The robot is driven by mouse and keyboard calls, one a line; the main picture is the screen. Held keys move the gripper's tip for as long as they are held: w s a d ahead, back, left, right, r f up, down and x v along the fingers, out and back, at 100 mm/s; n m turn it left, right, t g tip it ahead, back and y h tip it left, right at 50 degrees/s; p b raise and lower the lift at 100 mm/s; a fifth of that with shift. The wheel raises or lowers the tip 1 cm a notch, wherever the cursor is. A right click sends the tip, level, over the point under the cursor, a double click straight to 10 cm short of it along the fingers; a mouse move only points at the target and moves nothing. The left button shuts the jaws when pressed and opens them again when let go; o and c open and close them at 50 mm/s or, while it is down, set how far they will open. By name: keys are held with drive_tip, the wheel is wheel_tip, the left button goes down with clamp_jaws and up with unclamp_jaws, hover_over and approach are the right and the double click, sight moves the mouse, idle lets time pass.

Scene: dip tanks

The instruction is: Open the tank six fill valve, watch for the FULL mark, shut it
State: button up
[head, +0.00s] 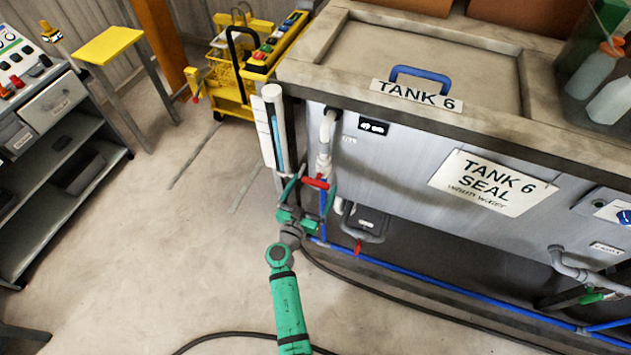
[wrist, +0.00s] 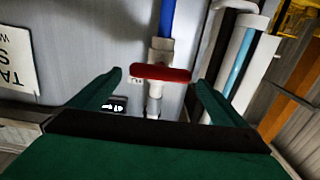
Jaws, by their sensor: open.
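Tank 6 (head: 385,150) has its name on the lid's label. A red bar handle (head: 315,183) sits on the pipe at its left corner, below a white elbow. My gripper (head: 311,190) is open around that handle. In the wrist view the red handle (wrist: 160,73) lies crosswise between the two green fingers, with a gap at each side. A sight tube (head: 274,130) with a blue column stands just left of the pipe; the wrist view also shows it (wrist: 240,65). I cannot make out a FULL mark on it.
A second red handle (head: 358,246) is on a lower pipe. A blue hose (head: 430,279) runs along the tank's foot, and a dark cable (head: 400,305) lies on the floor. A yellow cart (head: 235,75) stands behind.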

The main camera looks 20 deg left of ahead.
sight(317, 180)
drive_tip(key=shift+w, duration=1.35)
drive_tip(key=shift+d, duration=0.1)
drive_tip(key=c, duration=1)
drive_tip(key=shift+c, duration=0.2)
